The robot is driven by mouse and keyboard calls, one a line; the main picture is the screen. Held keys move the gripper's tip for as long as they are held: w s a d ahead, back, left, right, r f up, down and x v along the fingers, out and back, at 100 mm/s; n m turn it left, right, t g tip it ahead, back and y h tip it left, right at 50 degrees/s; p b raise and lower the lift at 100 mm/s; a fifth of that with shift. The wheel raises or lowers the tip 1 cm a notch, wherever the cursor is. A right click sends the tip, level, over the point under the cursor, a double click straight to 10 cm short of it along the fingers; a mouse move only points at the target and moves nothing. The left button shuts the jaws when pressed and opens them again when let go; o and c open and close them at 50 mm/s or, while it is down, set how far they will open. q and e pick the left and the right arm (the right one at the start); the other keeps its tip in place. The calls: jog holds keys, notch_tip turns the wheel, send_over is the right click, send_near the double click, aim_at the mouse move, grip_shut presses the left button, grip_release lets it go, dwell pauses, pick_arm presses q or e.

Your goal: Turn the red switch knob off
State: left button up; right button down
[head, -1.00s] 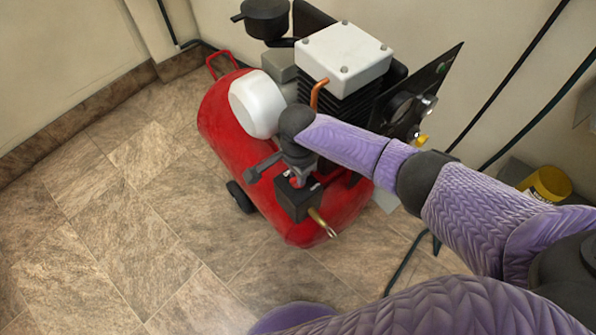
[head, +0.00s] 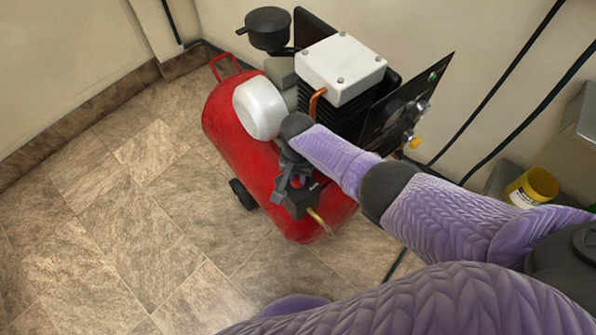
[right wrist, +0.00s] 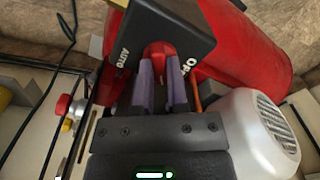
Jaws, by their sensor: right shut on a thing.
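The red switch knob (right wrist: 160,49) sits on a black switch box (right wrist: 140,22) marked AUTO on the left and OFF on the right in the right wrist view. My right gripper (right wrist: 160,75) has its two purple fingers on either side of the knob, shut on it. Which label the knob points at I cannot tell. In the head view my right gripper (head: 289,182) reaches down onto the switch box (head: 297,205) at the front of the red compressor tank (head: 236,138); the knob is hidden there. My left gripper is not in view.
A white rounded housing (head: 259,107), a pump head with a white top (head: 341,68) and a dark panel (head: 405,105) stand on the compressor. A brass fitting (head: 319,220) sticks out below the box. A yellow container (head: 532,187) is at the right. The tiled floor at left is clear.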

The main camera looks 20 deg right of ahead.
jog(key=n, duration=0.4)
jog(key=shift+n, duration=0.3)
jog(key=n, duration=0.4)
jog(key=shift+n, duration=0.3)
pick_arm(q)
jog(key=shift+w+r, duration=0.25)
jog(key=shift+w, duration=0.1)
pick_arm(e)
jog(key=shift+n, duration=0.5)
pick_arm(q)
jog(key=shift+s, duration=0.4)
pick_arm(e)
jog(key=shift+n, duration=0.3)
jog(key=c, duration=0.6)
grip_release()
jog(key=shift+c, duration=0.2)
pick_arm(q)
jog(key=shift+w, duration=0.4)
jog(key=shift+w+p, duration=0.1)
jog(key=shift+p, duration=0.2)
